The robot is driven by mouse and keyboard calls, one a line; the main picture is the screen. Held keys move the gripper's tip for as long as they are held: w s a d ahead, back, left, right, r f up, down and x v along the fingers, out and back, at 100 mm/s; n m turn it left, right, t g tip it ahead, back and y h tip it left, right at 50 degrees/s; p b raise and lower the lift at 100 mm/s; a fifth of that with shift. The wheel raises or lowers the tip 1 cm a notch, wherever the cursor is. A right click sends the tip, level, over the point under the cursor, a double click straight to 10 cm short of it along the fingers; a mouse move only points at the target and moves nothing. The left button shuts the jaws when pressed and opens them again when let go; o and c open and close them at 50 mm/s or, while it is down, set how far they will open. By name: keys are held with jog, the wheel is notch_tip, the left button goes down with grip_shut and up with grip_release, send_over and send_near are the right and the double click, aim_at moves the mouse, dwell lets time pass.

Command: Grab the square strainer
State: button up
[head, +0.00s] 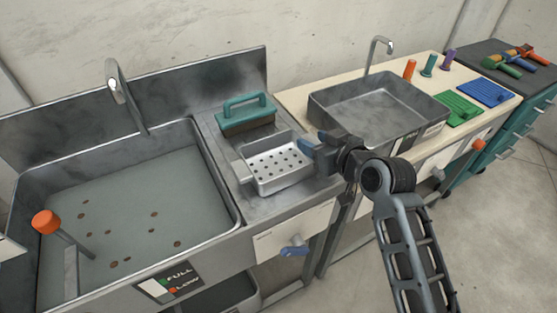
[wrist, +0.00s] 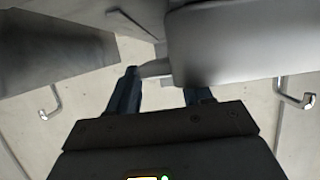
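The square strainer (head: 278,168) is a light grey metal tray with holes in its floor. It sits on the metal counter between the two sinks in the head view. My gripper (head: 318,152) is at its right side, with the blue fingers close to the rim. In the wrist view the strainer seems to be the large grey shape (wrist: 235,45) at the upper right, with a tab reaching left. My gripper (wrist: 163,88) shows two fingers apart there, the left fingertip near that tab. Contact cannot be told.
A teal-handled brush (head: 246,115) stands behind the strainer. A large sink (head: 228,205) with brown spots is at the left. A smaller grey basin (head: 320,108) is close behind my gripper.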

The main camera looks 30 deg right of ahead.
grip_shut()
jog(key=shift+r, duration=0.1)
